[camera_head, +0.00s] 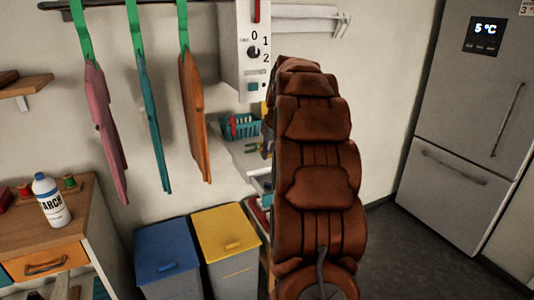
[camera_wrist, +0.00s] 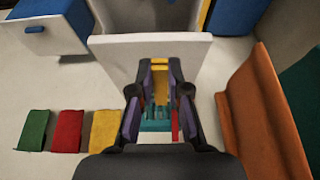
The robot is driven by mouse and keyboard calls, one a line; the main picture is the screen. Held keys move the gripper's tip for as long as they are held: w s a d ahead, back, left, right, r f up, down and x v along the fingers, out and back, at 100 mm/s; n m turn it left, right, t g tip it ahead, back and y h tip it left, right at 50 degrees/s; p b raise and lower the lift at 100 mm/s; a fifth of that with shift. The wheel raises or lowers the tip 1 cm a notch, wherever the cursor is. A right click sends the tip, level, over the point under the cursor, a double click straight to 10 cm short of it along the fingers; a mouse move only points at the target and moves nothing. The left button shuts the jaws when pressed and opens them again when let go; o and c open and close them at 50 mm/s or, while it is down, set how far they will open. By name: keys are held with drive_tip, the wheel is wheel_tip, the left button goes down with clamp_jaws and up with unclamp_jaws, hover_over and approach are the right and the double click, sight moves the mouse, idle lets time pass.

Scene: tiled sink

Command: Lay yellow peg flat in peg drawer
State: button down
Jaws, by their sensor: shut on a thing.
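My gripper (camera_wrist: 160,64) shows in the wrist view, its dark fingers with purple pads closed on the yellow peg (camera_wrist: 160,84). The peg lies between the pads, in front of a white panel. This white panel (camera_wrist: 108,48) looks like the front of an open drawer, with a pale hollow behind it; I cannot tell for sure that it is the peg drawer. The peg appears outside that hollow. In the head view, my brown arm hides the gripper and most of what lies behind it.
Green (camera_wrist: 33,130), red (camera_wrist: 68,131) and yellow (camera_wrist: 105,130) pieces lie left of my gripper. An orange panel (camera_wrist: 265,110) stands close on the right. A teal basket (camera_head: 243,127) is by the wall. Blue (camera_head: 166,252) and yellow (camera_head: 226,236) lidded bins stand below.

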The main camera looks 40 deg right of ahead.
sight(265, 162)
drive_tip(key=shift+w+d+f+p, duration=0.1)
drive_tip(key=shift+w+d+p, duration=0.15)
drive_tip(key=shift+w+d, duration=0.5)
drive_tip(key=shift+w+d+p, duration=0.2)
drive_tip(key=shift+w+d, duration=0.35)
drive_tip(key=shift+w, duration=0.35)
drive_tip(key=shift+w+d+f, duration=0.1)
drive_tip(key=shift+w, duration=0.05)
drive_tip(key=shift+f+p, duration=0.7)
drive_tip(key=shift+f, duration=1.05)
drive_tip(key=shift+f, duration=0.2)
drive_tip(key=c, duration=1.1)
unclamp_jaws()
drive_tip(key=shift+c, duration=0.2)
drive_tip(key=shift+r, duration=0.15)
